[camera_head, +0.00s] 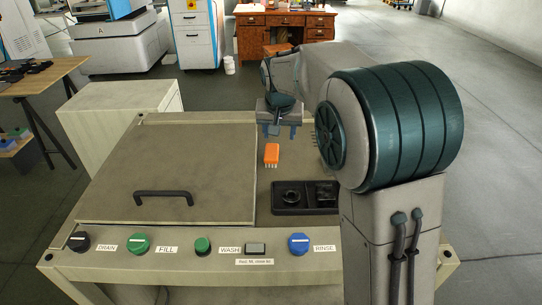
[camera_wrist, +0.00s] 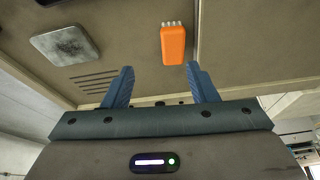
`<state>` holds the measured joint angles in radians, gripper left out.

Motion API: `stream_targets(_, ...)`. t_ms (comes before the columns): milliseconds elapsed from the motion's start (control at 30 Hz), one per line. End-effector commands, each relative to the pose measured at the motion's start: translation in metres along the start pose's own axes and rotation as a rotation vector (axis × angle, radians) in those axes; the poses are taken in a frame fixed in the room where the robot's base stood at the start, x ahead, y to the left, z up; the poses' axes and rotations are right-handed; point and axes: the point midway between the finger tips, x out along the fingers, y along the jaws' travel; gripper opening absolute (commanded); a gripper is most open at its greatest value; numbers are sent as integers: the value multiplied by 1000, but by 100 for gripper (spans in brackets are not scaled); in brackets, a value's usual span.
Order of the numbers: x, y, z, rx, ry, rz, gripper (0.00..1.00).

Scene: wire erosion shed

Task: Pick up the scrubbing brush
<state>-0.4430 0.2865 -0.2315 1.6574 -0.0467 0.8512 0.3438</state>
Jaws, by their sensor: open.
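The scrubbing brush is most likely the orange block with pale bristles at one end. In the head view the orange brush (camera_head: 272,154) lies on the flat top of the washing cabinet, right of the lid. My gripper (camera_head: 283,131) is just behind and above it, pointing down. In the wrist view the brush (camera_wrist: 174,44) shows beyond the fingertips, nearer the right one. My gripper (camera_wrist: 158,77) has its two blue fingers spread wide with nothing between them. The brush is apart from both fingers.
A closed lid (camera_head: 165,175) with a black handle covers the cabinet's left part. A black tray (camera_head: 305,197) with a round recess sits in front of the brush. Labelled knobs (camera_head: 202,245) line the front panel. A pale square block (camera_wrist: 64,45) lies left in the wrist view.

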Motion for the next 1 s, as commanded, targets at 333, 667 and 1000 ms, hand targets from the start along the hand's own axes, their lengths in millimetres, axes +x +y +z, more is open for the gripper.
stream_targets(333,39,-29,-20,-5,22,15,53)
stream_targets(667,98,-28,-22,-5,23,14,53)
stream_targets(1000,126,-26,-26,-6,22,14,53)
